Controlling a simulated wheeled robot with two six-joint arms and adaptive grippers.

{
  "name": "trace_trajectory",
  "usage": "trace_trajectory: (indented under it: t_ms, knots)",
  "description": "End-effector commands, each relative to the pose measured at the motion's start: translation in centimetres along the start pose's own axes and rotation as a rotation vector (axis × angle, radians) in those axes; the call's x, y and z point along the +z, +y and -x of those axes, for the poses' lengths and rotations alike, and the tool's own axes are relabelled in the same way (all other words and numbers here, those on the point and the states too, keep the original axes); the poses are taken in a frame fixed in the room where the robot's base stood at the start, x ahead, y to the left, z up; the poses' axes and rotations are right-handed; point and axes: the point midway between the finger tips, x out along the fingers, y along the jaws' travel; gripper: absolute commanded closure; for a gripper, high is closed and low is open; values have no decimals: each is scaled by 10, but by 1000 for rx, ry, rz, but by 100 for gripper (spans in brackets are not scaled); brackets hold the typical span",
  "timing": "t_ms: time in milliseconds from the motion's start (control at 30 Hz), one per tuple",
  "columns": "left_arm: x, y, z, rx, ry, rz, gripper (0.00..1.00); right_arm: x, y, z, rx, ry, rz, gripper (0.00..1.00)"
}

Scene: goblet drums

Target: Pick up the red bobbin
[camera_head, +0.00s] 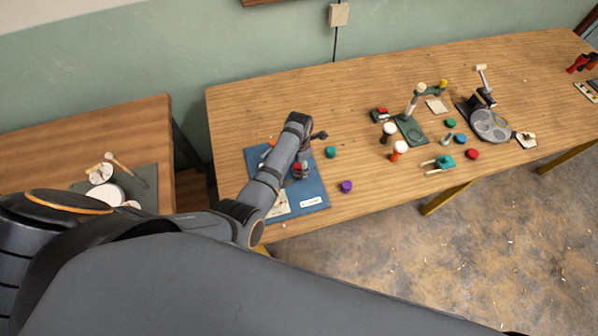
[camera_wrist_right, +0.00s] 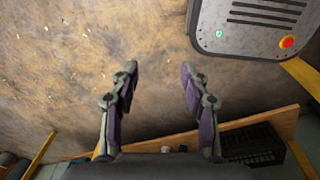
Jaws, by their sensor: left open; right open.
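A small red bobbin-like cylinder (camera_head: 472,154) stands near the front edge of the long table, right of centre. Another small red piece (camera_head: 297,171) shows at my left gripper (camera_head: 301,172), over the blue mat (camera_head: 316,192); I cannot tell which is the red bobbin. My left gripper is open, low over the mat and partly hidden by my own arm; contact with the red piece cannot be told. My right gripper (camera_wrist_right: 158,72) is open and empty above the floor in the right wrist view.
A purple bobbin (camera_head: 346,187) and a teal one (camera_head: 330,152) stand right of the mat. A blue one (camera_head: 460,139), a green stand (camera_head: 410,130) and a round grey plate (camera_head: 491,125) are farther right. A lower table (camera_head: 80,135) is at left.

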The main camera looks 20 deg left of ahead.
Motion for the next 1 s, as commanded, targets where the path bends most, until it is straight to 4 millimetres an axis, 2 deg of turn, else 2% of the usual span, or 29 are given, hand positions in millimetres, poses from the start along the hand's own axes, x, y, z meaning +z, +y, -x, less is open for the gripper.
trace_trajectory:
  t_ms: [133,400,467,533,567,767,1000]
  knots:
    - [0,0,3,0,0,0,42,-5,0,2,0,7,0,53]
    - [0,0,2,-1,0,0,78,-10,1,2,1,17,0,53]
    - [0,0,2,-1,0,0,85,-11,1,2,1,17,0,53]
    - [0,0,2,-1,0,0,85,-11,2,2,2,18,0,53]
    - [0,0,2,-1,0,0,88,-11,2,2,2,18,0,53]
    - [0,0,4,-1,0,-1,88,-11,4,4,4,18,1,53]
    - [-1,4,24,0,0,-7,88,-13,5,23,4,17,1,53]
